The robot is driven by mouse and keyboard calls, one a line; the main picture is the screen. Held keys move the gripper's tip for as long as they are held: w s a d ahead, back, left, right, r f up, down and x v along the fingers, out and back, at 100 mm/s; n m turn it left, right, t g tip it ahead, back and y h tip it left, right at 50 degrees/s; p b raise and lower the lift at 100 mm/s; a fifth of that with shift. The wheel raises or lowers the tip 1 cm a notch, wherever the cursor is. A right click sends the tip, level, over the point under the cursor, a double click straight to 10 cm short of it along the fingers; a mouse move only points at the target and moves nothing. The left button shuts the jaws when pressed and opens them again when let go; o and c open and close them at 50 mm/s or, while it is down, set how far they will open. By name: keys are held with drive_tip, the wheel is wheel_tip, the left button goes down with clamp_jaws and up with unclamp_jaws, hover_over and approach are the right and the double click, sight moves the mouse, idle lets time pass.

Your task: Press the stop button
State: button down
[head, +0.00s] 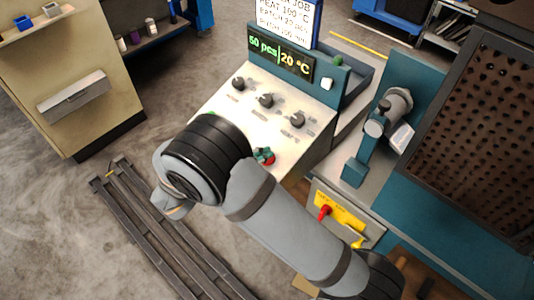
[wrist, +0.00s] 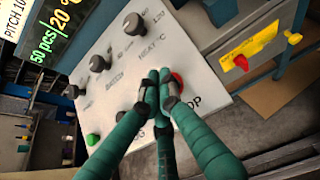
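The red stop button (wrist: 178,79) is on the white sloped control panel (wrist: 205,82), above a label of which "OP" shows. My gripper (wrist: 160,84) has dark green fingers with their tips drawn together, nothing between them. The tips cover the left part of the button in the wrist view; I cannot tell whether they touch it. In the head view the green fingertips (head: 262,154) show just past my wrist, with the red button (head: 269,162) partly visible beside them.
Several black knobs (head: 266,100) sit higher on the panel. A green button (wrist: 92,139) is at the panel's lower left in the wrist view. A display (head: 280,55) stands behind the panel. A yellow plate with a red switch (head: 324,212) is to the right.

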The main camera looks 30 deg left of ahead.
drive_tip(key=shift+r, duration=0.1)
drive_tip(key=r+p, duration=0.1)
drive_tip(key=s+r+p, duration=0.1)
drive_tip(key=r+p, duration=0.2)
drive_tip(key=shift+s+a+r+p, duration=0.2)
drive_tip(key=shift+s+r+p, duration=0.1)
drive_tip(key=shift+r, duration=0.05)
drive_tip(key=shift+f, duration=0.1)
idle(0.9)
